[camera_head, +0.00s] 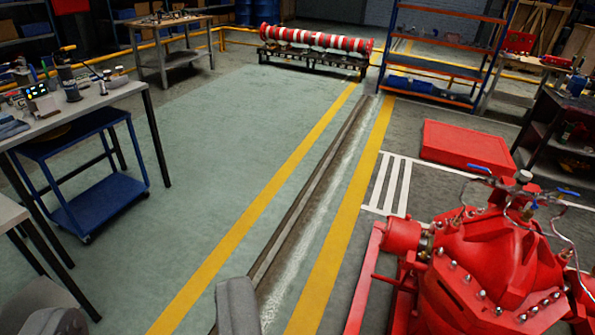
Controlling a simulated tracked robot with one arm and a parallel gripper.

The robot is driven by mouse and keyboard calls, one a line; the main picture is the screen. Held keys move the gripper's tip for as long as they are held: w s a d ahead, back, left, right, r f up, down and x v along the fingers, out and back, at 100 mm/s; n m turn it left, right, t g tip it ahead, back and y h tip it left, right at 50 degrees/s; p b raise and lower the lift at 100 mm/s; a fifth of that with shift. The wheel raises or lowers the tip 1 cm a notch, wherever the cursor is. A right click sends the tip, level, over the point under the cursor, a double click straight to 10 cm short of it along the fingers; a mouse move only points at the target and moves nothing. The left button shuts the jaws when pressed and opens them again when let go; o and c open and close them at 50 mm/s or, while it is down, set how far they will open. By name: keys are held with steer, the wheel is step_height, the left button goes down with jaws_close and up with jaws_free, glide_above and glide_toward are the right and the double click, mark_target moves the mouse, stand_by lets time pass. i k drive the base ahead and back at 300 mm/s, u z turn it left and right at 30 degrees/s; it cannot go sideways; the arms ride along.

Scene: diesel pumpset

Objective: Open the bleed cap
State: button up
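The red pump (490,265) stands at the lower right, with bolts and thin pipes on its top. A small pale cap (524,176) sits upright on top among the pipework and looks like the bleed cap; it is too small to tell how it is seated. Blue-handled valves (568,192) are close to it. My gripper (138,296) shows at the bottom left as two grey fingers set wide apart. It is open, with only floor between the fingers, and is well to the left of the pump.
A workbench (110,95) with tools and a blue cart (100,200) stand at the left. A floor channel (310,205) runs between yellow lines. A red flat box (467,147) lies behind the pump. Shelving (440,70) stands at the back. The middle floor is clear.

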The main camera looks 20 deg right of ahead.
mark_target(523, 176)
steer(key=z, duration=0.55)
steer(key=i, duration=1.05)
steer(key=z, duration=0.65)
steer(key=k, duration=0.8)
steer(key=z, duration=0.2)
steer(key=i, duration=0.9)
steer(key=u, duration=0.1)
